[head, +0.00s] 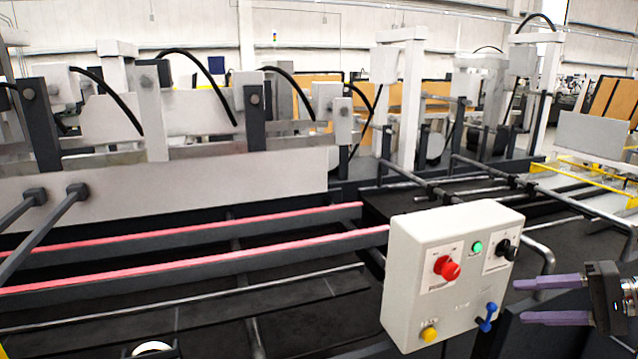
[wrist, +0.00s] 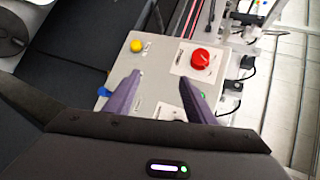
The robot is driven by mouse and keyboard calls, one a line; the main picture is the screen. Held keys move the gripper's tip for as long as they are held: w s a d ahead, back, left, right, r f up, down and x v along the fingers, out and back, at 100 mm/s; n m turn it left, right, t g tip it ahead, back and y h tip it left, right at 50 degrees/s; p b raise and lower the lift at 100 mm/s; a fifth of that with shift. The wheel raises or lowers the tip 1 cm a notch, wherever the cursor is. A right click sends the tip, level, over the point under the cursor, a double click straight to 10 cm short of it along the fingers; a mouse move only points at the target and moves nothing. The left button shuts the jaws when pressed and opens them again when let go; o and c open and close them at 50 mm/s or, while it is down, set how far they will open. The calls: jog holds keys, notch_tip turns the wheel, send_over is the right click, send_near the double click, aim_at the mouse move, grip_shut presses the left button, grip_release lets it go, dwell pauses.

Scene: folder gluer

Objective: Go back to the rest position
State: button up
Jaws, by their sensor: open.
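My gripper (head: 552,301) is at the lower right in the head view, its two purple fingers apart and empty, pointing left. It is to the right of the white control box (head: 412,250), apart from it in that picture. The box carries a red knob (head: 447,268), a green button (head: 477,247), a black knob (head: 507,249), a yellow button (head: 429,333) and a blue lever (head: 488,317). In the wrist view my gripper (wrist: 158,82) faces the box (wrist: 152,62), with the red knob (wrist: 201,59) and yellow button (wrist: 136,46) beyond the fingertips. The fingers partly hide the box face.
The folder gluer fills the view, with red-topped rails (head: 200,262) and dark bars left of the box. A bent grey pipe (head: 540,252) stands close behind my gripper. Yellow rails (head: 585,180) are at the right. Black cables arch over the machine.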

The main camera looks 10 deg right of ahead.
jog(key=s+a+f+m+g+h, duration=0.1)
jog(key=s+a+f+g+h, duration=0.2)
jog(key=a, duration=0.4)
jog(key=s+a+f+g+h, duration=0.1)
jog(key=a+f+g+h, duration=0.2)
jog(key=a+f, duration=0.35)
jog(key=s+a+r+n+t+h, duration=0.1)
jog(key=s+a+r+n, duration=0.1)
jog(key=a, duration=0.6)
jog(key=s+a+r+n+h, duration=0.1)
jog(key=a+r+n, duration=0.1)
jog(key=a+n, duration=0.2)
jog(key=s+a+r+n+t+h, duration=0.1)
jog(key=s+a+r+n, duration=0.1)
jog(key=a, duration=0.9)
jog(key=shift+s+a+n+t+h, duration=0.3)
jog(key=shift+s+n, duration=0.05)
jog(key=shift+n, duration=0.55)
